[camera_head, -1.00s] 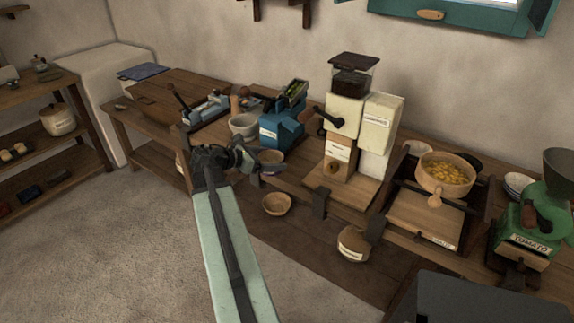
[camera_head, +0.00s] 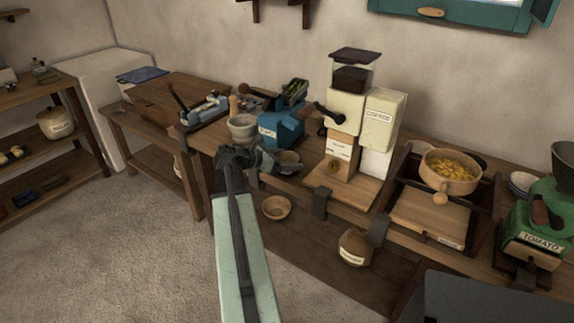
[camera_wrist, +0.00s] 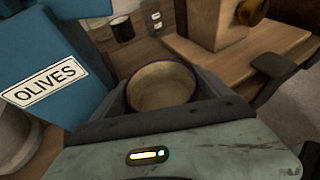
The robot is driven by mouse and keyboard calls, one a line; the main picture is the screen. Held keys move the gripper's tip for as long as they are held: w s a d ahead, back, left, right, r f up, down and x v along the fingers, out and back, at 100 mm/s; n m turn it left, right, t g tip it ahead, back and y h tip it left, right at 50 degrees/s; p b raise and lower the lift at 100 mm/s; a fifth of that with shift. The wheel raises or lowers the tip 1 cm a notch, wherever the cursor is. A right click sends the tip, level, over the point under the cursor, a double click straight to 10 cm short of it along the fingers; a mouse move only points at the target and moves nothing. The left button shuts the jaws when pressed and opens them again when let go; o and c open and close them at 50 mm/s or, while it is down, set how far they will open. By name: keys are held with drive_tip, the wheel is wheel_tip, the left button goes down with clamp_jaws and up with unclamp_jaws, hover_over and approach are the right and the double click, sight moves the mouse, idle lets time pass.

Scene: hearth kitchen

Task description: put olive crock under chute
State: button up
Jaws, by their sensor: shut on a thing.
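My gripper (camera_wrist: 164,100) is shut on a round crock with a dark blue rim (camera_wrist: 162,84). The crock is upright, and its pale inside looks empty. In the head view my gripper (camera_head: 264,164) is at the counter's front edge, and the crock (camera_head: 289,158) shows beyond it, in front of the blue machine (camera_head: 281,128). In the wrist view this machine (camera_wrist: 40,50) carries an OLIVES label and stands left of the crock. I cannot make out its chute, nor whether the crock touches the counter.
A cream coffee grinder (camera_head: 345,110) with a wooden base stands right of the crock. A grey mortar (camera_head: 242,127) stands to the left. A small bowl (camera_head: 276,207) and a round jar (camera_head: 354,247) are on the lower shelf. A dark mug (camera_wrist: 122,27) is behind the crock.

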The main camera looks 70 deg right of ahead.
drive_tip(key=o, duration=1.5)
drive_tip(key=shift+w+a+r, duration=0.15)
drive_tip(key=shift+a+r, duration=0.05)
drive_tip(key=shift+r, duration=0.1)
drive_tip(key=p+v, duration=0.4)
drive_tip(key=v, duration=0.7)
drive_tip(key=shift+w+a+p, duration=0.2)
drive_tip(key=shift+w+p, duration=0.05)
drive_tip(key=shift+p, duration=0.05)
